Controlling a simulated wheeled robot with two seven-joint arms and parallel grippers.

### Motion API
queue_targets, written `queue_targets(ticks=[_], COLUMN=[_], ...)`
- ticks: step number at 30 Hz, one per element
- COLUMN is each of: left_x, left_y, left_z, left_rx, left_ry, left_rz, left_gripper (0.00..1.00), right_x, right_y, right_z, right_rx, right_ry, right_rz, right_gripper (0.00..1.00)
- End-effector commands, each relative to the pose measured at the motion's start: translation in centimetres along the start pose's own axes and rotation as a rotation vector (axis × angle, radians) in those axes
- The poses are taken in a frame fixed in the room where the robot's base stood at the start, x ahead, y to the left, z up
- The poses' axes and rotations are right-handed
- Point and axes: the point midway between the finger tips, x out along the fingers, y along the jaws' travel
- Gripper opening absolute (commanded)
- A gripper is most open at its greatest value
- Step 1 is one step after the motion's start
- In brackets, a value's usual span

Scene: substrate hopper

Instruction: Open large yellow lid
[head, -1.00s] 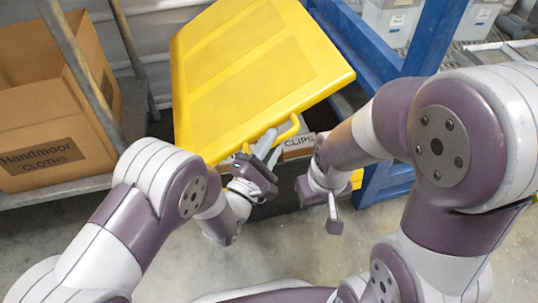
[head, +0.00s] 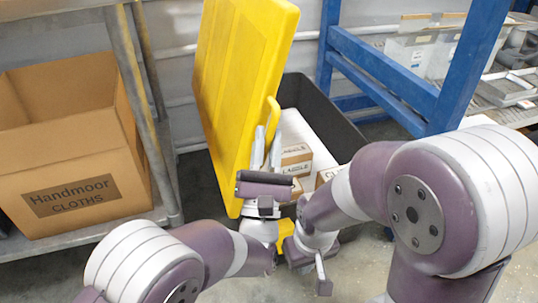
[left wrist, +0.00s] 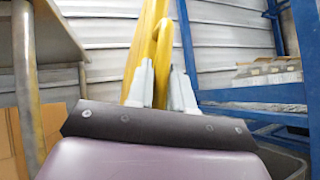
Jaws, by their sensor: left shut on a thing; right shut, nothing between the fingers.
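The large yellow lid (head: 240,75) stands steeply tilted, raised at the left side of the dark hopper (head: 335,120), whose inside shows. My left gripper (head: 267,148) is shut on the lid's yellow handle (head: 271,115) at the lid's right edge. In the left wrist view, the yellow handle (left wrist: 162,75) runs between the two grey fingers of my left gripper (left wrist: 160,88). My right gripper (head: 322,278) is shut and empty, low in front of the hopper and apart from the lid.
Labelled cartons (head: 297,158) lie inside the hopper. A cardboard box (head: 70,160) marked Handmoor Cloths sits on a metal shelf (head: 165,205) at left. A blue frame (head: 385,75) stands behind right, with bins (head: 420,50) beyond.

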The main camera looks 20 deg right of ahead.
Motion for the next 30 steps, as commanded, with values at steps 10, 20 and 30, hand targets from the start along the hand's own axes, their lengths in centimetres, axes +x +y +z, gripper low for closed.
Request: queue_targets(ticks=[10, 20, 30], left_x=[-0.05, -0.06, -0.20], left_y=[0.25, 0.24, 0.23], left_z=[0.01, -0.02, 0.00], left_rx=[-0.032, -0.031, -0.032], left_ry=[-0.005, -0.004, -0.006], left_rz=[0.031, 0.030, 0.031], left_gripper=[0.00, 0.28, 0.40], right_x=[0.77, 0.75, 0.95], right_y=[0.00, 0.00, 0.00], right_z=[0.09, 0.08, 0.10], right_rx=[0.000, 0.000, 0.000], right_ry=[0.000, 0.000, 0.000], right_rz=[0.000, 0.000, 0.000], right_gripper=[0.00, 0.00, 0.00])
